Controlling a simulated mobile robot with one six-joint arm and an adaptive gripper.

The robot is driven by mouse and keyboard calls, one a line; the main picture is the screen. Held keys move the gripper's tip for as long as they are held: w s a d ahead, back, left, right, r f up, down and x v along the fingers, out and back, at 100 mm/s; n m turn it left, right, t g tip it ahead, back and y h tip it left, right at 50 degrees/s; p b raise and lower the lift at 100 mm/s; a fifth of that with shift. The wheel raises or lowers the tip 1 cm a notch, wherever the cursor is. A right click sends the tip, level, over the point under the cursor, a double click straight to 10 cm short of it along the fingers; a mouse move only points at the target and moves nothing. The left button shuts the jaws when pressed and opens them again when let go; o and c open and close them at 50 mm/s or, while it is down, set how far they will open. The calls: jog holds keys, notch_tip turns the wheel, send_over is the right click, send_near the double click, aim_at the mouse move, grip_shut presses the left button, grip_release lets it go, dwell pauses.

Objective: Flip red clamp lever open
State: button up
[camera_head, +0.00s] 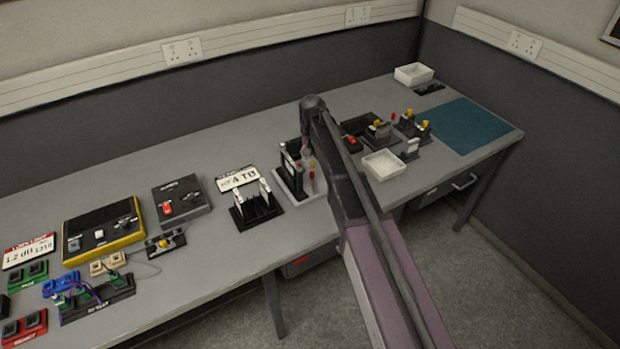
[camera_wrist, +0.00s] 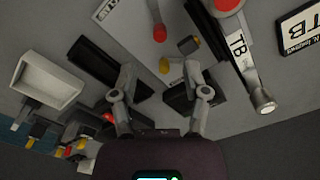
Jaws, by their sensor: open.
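A clamp fixture with a black upright (camera_head: 290,170) stands on a pale base plate mid-bench in the head view. Small red parts (camera_head: 312,174) show at its right side. In the wrist view a red-tipped lever (camera_wrist: 160,33) stands over the pale plate (camera_wrist: 135,30), beyond my fingertips. A larger red knob (camera_wrist: 228,4) is cut off at the top edge. I cannot tell for sure which red part is the clamp lever. My gripper (camera_wrist: 158,72) is open and empty, its fingers apart above the fixture. In the head view my gripper (camera_head: 306,150) is small and partly merged with the fixture.
A white tray (camera_head: 383,166) and several small fixtures stand to the right. A black rack (camera_head: 256,210) and a "4 TB" sign (camera_head: 238,178) are left. Bench front (camera_head: 300,228) is clear.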

aim_at(312, 173)
jog(key=shift+f+b, duration=3.85)
jog(key=shift+f, duration=0.3)
grip_shut()
